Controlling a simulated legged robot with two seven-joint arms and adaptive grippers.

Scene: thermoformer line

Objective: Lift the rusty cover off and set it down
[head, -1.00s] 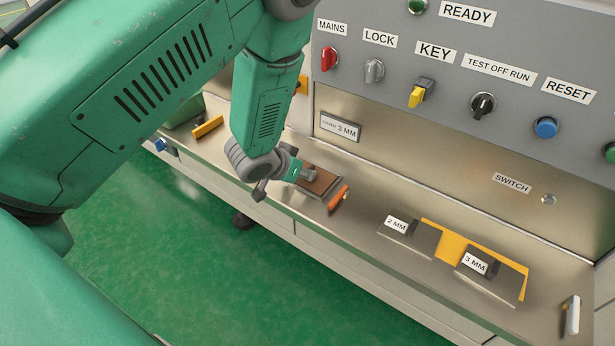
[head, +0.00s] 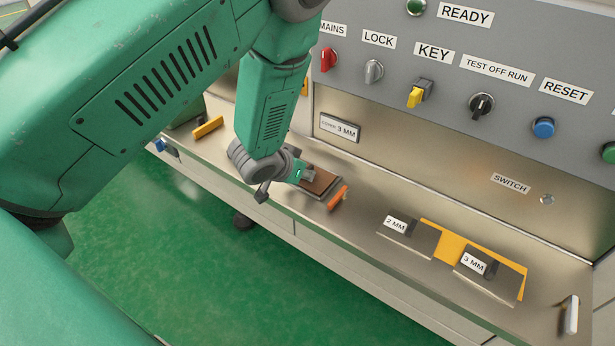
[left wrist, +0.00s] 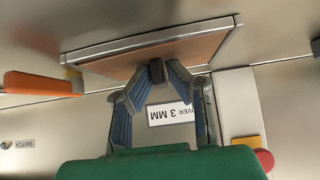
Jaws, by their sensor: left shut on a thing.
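The rusty cover (head: 322,186) is a brown plate over a grey metal frame on the steel ledge. In the left wrist view the cover (left wrist: 195,52) spans the top, its face partly hidden by my fingers. My left gripper (head: 304,175) reaches it from the left. In the left wrist view the blue-grey fingers of my left gripper (left wrist: 157,76) are closed together on a small dark grip at the cover's edge. I cannot tell whether the cover is clear of its frame. My right gripper is in neither view.
An orange handle (head: 338,198) lies just right of the cover. Farther right are plates marked 2 MM (head: 405,238) and 3 MM (head: 490,275) over a yellow piece (head: 451,243). The control panel (head: 440,30) rises behind. Ledge between handle and plates is bare.

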